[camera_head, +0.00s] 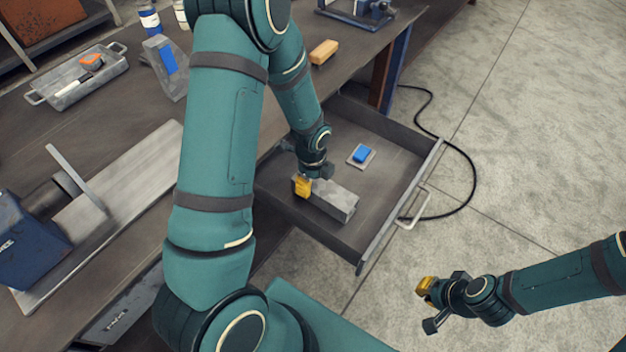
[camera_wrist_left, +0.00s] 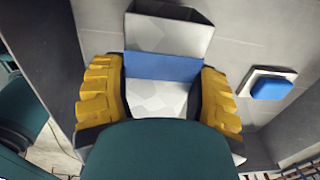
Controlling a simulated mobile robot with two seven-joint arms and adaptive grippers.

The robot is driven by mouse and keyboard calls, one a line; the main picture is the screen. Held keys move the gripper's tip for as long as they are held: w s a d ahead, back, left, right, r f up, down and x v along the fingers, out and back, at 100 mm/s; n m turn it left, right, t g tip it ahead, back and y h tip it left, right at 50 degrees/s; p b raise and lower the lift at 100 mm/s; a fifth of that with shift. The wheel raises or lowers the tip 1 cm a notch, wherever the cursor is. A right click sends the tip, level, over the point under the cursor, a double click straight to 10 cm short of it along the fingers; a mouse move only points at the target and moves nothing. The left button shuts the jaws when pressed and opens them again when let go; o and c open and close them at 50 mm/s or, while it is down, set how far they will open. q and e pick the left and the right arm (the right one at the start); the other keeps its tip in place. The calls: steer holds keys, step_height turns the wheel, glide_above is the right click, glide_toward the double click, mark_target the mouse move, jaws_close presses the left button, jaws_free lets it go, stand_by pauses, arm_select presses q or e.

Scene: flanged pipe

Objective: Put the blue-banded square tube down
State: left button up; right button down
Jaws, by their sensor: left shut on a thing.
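The blue-banded square tube (camera_head: 338,200) is grey and lies lengthwise inside the open drawer (camera_head: 385,208). In the left wrist view the tube (camera_wrist_left: 165,35) shows its blue band and hollow far end. My left gripper (camera_head: 308,184) reaches down into the drawer. In the left wrist view its yellow fingers (camera_wrist_left: 162,98) are shut on the tube from both sides. The tube is at or very near the drawer floor; I cannot tell whether it touches. My own arm link hides its near part in the wrist view. My right gripper (camera_head: 430,306) is open and empty above the floor.
A small pale plate with a blue block (camera_head: 361,154) lies in the drawer beside the tube. Bare drawer floor lies around them. The drawer handle (camera_head: 414,208) sticks out at the right. A wooden block (camera_head: 324,52) and a metal tray (camera_head: 82,82) are on the workbench.

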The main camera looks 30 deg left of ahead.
arm_select(q)
steer(key=shift+f+b, duration=0.3)
steer(key=shift+f, duration=0.2)
steer(key=o, duration=1.3)
steer(key=shift+r, duration=0.1)
steer(key=shift+r+p, duration=0.4)
steer(key=shift+p, duration=0.05)
steer(key=r+p, duration=0.1)
steer(key=r, duration=0.3)
steer(key=r+p, duration=0.1)
steer(key=r, duration=0.3)
steer(key=r+p, duration=0.1)
steer(key=r, duration=0.3)
steer(key=shift+s+r, duration=0.15)
steer(key=shift+s, duration=0.2)
